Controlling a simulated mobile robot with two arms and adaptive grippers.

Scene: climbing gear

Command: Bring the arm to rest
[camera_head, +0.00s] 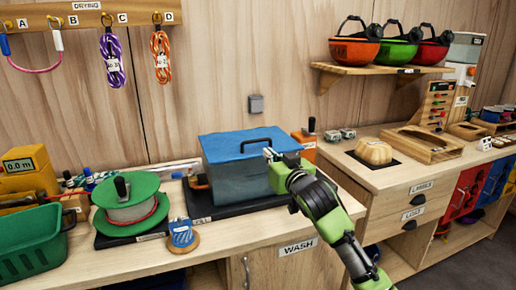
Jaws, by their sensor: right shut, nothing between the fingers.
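My right arm (328,208), green and black, comes in from the lower right and reaches up and left over the bench front. My right gripper (268,153) is shut and empty. In the picture it overlaps the front right of a clear box with a blue lid (236,143); I cannot tell whether it touches the box. My left gripper is not in view.
The box stands on a dark base on the WASH bench (229,232). A green cable reel (132,200) and green basket (33,243) are at left. A shelf with several helmets (397,53) is at upper right. A yellowish hold (374,151) lies on the right counter.

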